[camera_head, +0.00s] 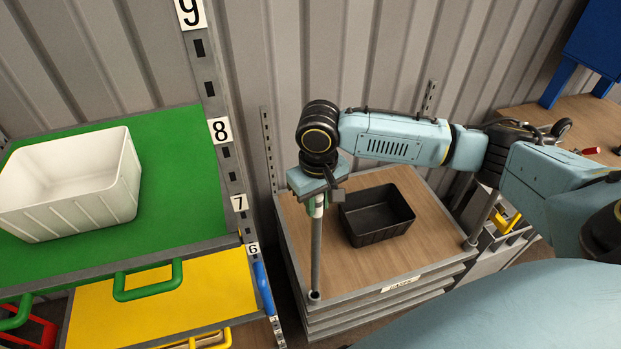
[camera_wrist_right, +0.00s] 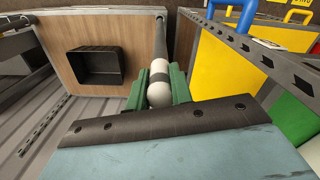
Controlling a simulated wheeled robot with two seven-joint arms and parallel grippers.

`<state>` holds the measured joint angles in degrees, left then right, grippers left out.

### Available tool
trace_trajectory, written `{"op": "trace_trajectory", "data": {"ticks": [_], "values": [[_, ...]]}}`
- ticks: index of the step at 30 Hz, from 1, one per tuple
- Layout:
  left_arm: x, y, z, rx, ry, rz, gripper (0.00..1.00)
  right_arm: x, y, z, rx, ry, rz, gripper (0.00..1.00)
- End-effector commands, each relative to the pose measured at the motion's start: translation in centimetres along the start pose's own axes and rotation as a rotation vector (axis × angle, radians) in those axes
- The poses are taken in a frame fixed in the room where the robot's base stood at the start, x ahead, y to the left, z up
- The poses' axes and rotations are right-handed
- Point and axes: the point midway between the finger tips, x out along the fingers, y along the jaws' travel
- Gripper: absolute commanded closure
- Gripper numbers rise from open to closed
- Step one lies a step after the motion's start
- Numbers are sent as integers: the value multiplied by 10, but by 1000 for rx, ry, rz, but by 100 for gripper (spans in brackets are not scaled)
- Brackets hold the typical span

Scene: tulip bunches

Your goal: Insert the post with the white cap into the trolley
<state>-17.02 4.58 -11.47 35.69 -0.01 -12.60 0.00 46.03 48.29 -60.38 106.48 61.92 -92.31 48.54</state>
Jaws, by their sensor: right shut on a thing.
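The post (camera_head: 316,250) is a thin grey rod with a white cap and a dark band near its top. My right gripper (camera_head: 318,192) is shut on its capped end and holds it upright. In the right wrist view the white cap (camera_wrist_right: 159,93) sits between the green fingers (camera_wrist_right: 158,88). The trolley (camera_head: 425,237) has a wood-coloured top in a grey frame. The post's lower end meets the trolley's near left corner in the head view; I cannot tell whether it is inside the socket. My left gripper is not in view.
A black bin (camera_head: 362,228) lies on the trolley top, right of the post. Another grey post (camera_head: 482,219) stands at its right corner. A numbered upright (camera_head: 229,150) and a green shelf (camera_head: 178,150) with a white bin (camera_head: 75,208) stand left. A corrugated wall (camera_head: 335,55) is behind.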

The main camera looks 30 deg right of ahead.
Motion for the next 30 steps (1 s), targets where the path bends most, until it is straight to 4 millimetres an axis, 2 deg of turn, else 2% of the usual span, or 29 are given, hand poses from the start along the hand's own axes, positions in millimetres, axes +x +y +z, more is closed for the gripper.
{"op": "trace_trajectory", "data": {"ticks": [3, 17, 30], "values": [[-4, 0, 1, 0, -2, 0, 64, -6, 1, 0, 0, 1, 0, 100], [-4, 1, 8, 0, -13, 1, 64, -5, 1, 0, 0, 2, -2, 100], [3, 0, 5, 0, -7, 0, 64, 28, 1, 1, 1, 0, -1, 100]]}}
